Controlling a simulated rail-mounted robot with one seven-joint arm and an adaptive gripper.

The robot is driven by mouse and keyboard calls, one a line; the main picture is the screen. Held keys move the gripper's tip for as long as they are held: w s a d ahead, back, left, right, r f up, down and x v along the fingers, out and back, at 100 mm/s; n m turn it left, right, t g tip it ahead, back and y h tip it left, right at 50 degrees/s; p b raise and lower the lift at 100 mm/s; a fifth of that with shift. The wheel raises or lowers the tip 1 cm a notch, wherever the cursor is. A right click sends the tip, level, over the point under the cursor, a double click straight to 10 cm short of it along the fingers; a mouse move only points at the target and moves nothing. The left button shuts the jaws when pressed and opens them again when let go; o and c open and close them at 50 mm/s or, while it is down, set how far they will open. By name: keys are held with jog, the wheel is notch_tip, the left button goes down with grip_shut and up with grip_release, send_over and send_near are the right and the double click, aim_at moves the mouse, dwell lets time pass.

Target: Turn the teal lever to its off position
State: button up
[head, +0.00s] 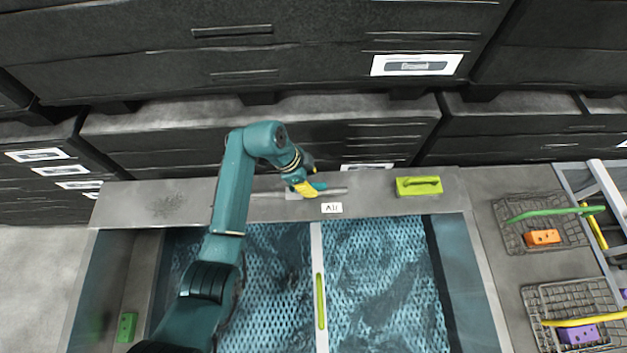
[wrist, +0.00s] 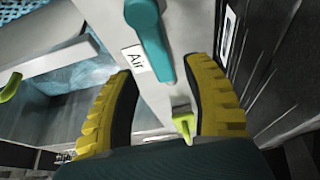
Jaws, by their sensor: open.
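The teal lever (wrist: 150,38) comes down from the top of the wrist view, beside a white "Air" label (wrist: 133,60). Its rounded free end lies between my gripper's two yellow fingers, nearer the right one; I cannot tell whether they touch. My gripper (wrist: 160,70) is open with nothing held. In the head view my gripper (head: 307,189) is over the grey ledge, just left of and above the label. A small part of the teal lever (head: 319,186) shows at its right; the rest is hidden behind the gripper.
A lime handled block (head: 419,186) sits on the ledge (head: 375,204) to the right. Below are two water-filled bays with a divider (head: 317,255) between them. Dark crates (head: 250,70) stand behind the ledge. Wire baskets (head: 540,208) with coloured items are at the right.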

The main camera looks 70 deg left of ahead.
jog(key=shift+x, duration=1.15)
grip_shut()
